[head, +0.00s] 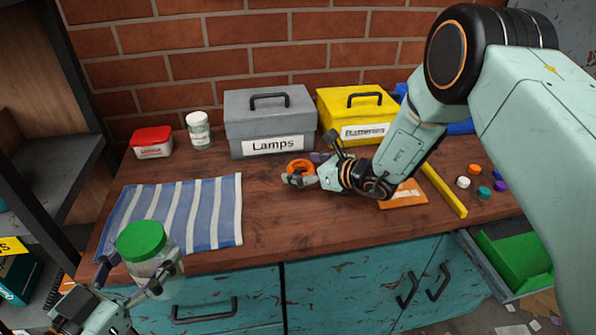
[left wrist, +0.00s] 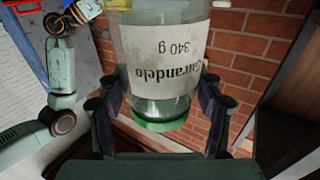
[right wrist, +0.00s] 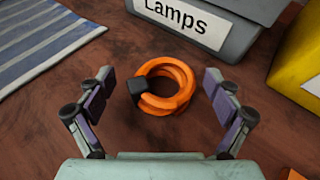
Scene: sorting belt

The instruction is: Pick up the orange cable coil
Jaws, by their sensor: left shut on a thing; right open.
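The orange cable coil (head: 300,167) lies on the wooden table in front of the grey Lamps box. In the right wrist view the coil (right wrist: 164,86) shows whole, with a black block on its left side. My right gripper (head: 318,162) is open, and its fingers (right wrist: 160,96) stand to the left and right of the coil with gaps on both sides. My left gripper (head: 128,281) is shut on a clear jar with a green lid (head: 150,262), held at the table's front left. The jar's label (left wrist: 165,55) shows upside down in the left wrist view.
The grey Lamps box (head: 270,122) stands just behind the coil, with a yellow Batteries box (head: 357,112) to its right. A striped cloth (head: 205,215) lies to the left. A yellow bar (head: 443,190) and several caps lie at right.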

